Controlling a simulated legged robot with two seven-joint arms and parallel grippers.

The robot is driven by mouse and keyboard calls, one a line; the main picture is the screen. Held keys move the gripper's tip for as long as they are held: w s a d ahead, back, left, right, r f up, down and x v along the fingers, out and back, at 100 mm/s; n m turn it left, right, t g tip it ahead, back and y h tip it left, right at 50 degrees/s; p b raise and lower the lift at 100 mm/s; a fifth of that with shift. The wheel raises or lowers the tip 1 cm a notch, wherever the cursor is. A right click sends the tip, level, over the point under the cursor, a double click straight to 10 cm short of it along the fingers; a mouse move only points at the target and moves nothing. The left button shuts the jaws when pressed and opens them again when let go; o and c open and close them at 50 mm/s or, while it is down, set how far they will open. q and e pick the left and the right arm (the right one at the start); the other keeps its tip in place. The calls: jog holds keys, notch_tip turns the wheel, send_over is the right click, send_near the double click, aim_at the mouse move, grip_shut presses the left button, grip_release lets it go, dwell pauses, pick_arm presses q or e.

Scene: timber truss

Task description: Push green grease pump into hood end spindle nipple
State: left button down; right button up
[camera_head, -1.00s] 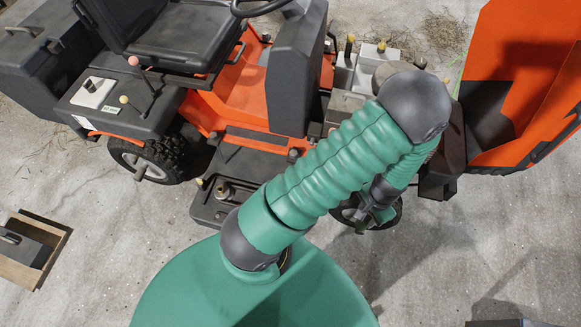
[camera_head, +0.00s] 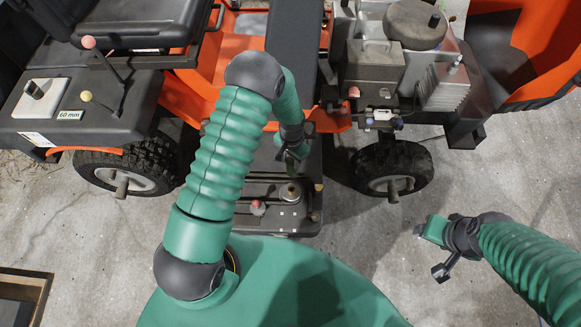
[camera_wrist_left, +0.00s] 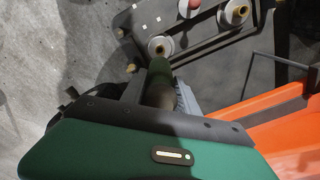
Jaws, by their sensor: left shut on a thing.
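The green grease pump (camera_wrist_left: 160,66) is a dark green cylinder in the left wrist view. My left gripper (camera_wrist_left: 160,90) is shut on it, a finger on either side. The pump's far end points at a round spindle (camera_wrist_left: 160,47) with a brass-coloured nipple on the black deck. I cannot tell whether they touch. In the head view my left gripper (camera_head: 291,150) hangs above the mower deck (camera_head: 288,222), near a round spindle (camera_head: 290,192). My right gripper (camera_head: 432,232) is low at the right, away from the deck; its jaws are unclear.
Another spindle (camera_wrist_left: 235,12) and a red knob (camera_wrist_left: 193,4) sit further along the deck. An engine (camera_head: 400,60) and front wheel (camera_head: 392,168) stand right of the deck; a rear wheel (camera_head: 125,170) stands left. The orange hood (camera_head: 535,45) is far right. Concrete floor is free in front.

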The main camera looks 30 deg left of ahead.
aim_at(291, 175)
pick_arm(q)
jog(key=shift+a, duration=0.15)
jog(key=shift+r+p, duration=0.1)
jog(key=shift+p, duration=0.3)
notch_tip(291, 175, down, 12)
jog(key=b, duration=0.8)
jog(key=shift+r, duration=0.25)
jog(key=shift+f, duration=0.3)
dwell(0.3)
jog(key=shift+f, duration=0.15)
